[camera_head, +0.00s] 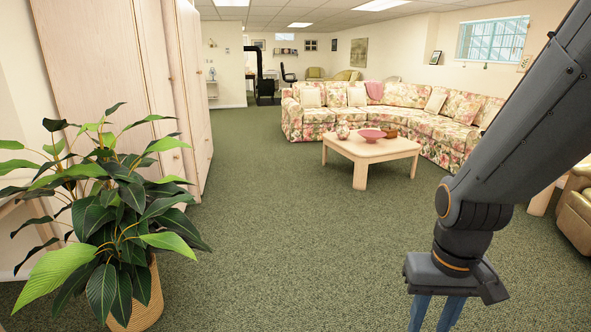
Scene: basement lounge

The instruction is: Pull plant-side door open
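The pale wood cabinet stands along the left wall, and its plant-side door (100,55) is the broad near panel behind the plant. The door looks shut, but its lower part is hidden by leaves, and I cannot make out its handle clearly. The leafy green plant (125,205) stands in a woven basket (145,300) in front of the cabinet. My gripper (436,314) hangs pointing down at the bottom right, far from the door, touching nothing that I can see. Its blue fingers are cut off by the bottom edge, so their tips are hidden.
Green carpet (270,220) lies open between the plant and my arm. A low wooden table (372,150) with a pink bowl (372,135) stands ahead, before a floral sectional sofa (400,95). A brown leather chair (577,215) is at the right edge.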

